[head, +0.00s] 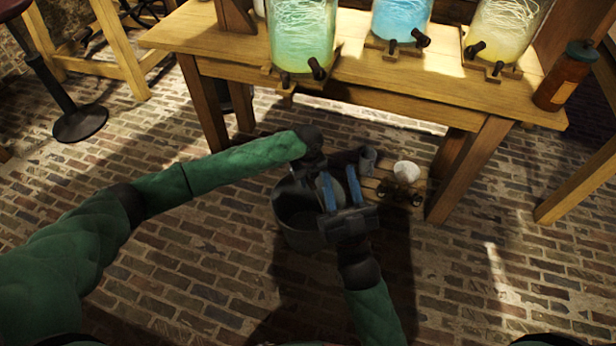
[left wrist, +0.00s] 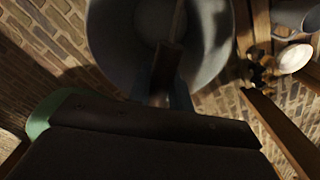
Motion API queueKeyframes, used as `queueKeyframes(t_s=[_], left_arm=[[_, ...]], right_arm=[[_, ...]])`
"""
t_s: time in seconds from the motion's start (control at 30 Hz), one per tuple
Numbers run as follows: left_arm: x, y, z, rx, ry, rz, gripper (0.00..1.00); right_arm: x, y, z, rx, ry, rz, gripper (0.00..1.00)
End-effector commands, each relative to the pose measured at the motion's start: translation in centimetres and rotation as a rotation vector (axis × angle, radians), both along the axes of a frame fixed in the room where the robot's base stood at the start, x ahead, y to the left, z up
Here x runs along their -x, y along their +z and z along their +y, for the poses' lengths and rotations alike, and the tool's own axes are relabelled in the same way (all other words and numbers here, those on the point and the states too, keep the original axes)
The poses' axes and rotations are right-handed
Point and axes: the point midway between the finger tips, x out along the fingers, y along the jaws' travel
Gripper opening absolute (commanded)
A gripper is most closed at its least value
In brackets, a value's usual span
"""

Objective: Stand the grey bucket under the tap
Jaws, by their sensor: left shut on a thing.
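The grey bucket (head: 290,213) is upright in front of the table, lower in the picture than the green jar; I cannot tell whether it touches the floor. It fills the top of the left wrist view (left wrist: 108,45). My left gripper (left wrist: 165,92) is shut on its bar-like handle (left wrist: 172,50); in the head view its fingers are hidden. My right gripper (head: 340,182) has its blue fingers apart over the bucket's right side, with nothing clearly between them. Dark taps stick out below the green jar (head: 317,68), the blue jar (head: 421,38) and the yellow jar (head: 475,48).
The wooden table (head: 400,85) stands behind the bucket. A low slatted stand (head: 425,185) beside the bucket holds a white cup (head: 407,171) and dark small parts. A grey cup (head: 369,158) is close by. A brown bottle (head: 565,78) stands at the table's right.

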Motion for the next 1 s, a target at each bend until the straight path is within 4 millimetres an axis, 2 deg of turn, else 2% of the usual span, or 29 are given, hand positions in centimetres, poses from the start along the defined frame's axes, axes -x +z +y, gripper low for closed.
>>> queueKeyframes(t_s=[0.17,0.6,0.63,0.73,1.0], left_arm=[[-0.1,-0.14,-0.06,0.001,0.0,-0.002,0.0],[-0.09,-0.27,-0.07,0.001,0.0,-0.002,0.0],[0.0,-0.48,0.0,0.0,0.0,0.0,0.24],[0.0,-0.48,0.0,0.0,0.0,0.0,0.42],[0.0,-0.46,0.0,0.0,0.0,0.0,0.42]], right_arm=[[0.28,0.72,-0.11,-0.006,-0.001,-0.025,0.36],[0.18,0.6,-0.05,-0.004,0.0,-0.017,0.36],[0.13,0.47,-0.03,-0.003,0.0,-0.014,0.36],[0.09,0.37,-0.01,-0.002,0.0,-0.011,0.36],[0.16,0.3,-0.03,-0.002,-0.001,-0.011,0.36]])
